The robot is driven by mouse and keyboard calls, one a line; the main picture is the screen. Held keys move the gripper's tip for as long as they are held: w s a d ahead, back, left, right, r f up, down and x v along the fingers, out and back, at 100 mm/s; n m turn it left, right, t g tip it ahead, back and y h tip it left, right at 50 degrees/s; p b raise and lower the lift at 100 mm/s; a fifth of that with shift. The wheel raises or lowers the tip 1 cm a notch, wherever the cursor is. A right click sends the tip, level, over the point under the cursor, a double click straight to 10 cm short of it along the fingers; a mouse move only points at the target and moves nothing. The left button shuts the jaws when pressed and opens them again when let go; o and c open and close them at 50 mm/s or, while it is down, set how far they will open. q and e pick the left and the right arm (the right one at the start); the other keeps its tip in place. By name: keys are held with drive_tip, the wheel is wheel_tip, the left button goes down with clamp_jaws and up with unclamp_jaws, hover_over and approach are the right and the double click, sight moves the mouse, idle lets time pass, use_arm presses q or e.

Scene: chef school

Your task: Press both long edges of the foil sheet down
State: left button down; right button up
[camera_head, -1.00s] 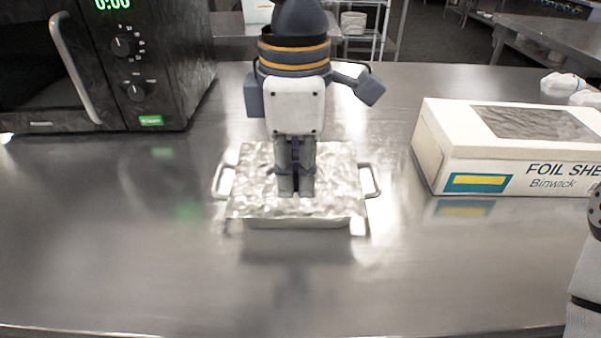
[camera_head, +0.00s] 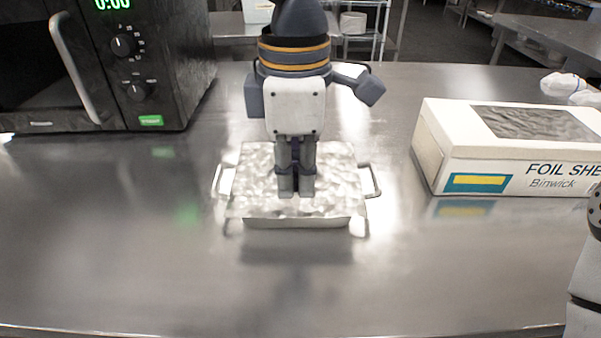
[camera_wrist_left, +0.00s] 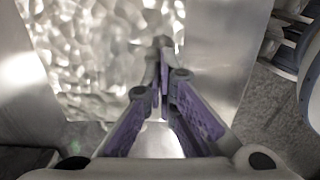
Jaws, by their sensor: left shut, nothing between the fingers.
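The crinkled silver foil sheet (camera_head: 337,190) covers the top of a metal pan with side handles (camera_head: 371,181) on the steel counter. A smooth strip hangs over the pan's front side. The foil (camera_wrist_left: 85,50) also shows in the left wrist view, behind the fingers (camera_wrist_left: 162,55). My left wrist and fingers hide part of the foil's far edge. My right gripper is out of view.
A black microwave (camera_head: 110,65) stands at the back left. A white foil sheet box (camera_head: 510,150) lies at the right, a short gap from the pan. The steel counter (camera_head: 110,260) is clear in front and to the left of the pan.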

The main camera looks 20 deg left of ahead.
use_arm(q)
drive_tip(key=shift+f, duration=1.2)
idle(2.1)
drive_tip(key=shift+r, duration=3.65)
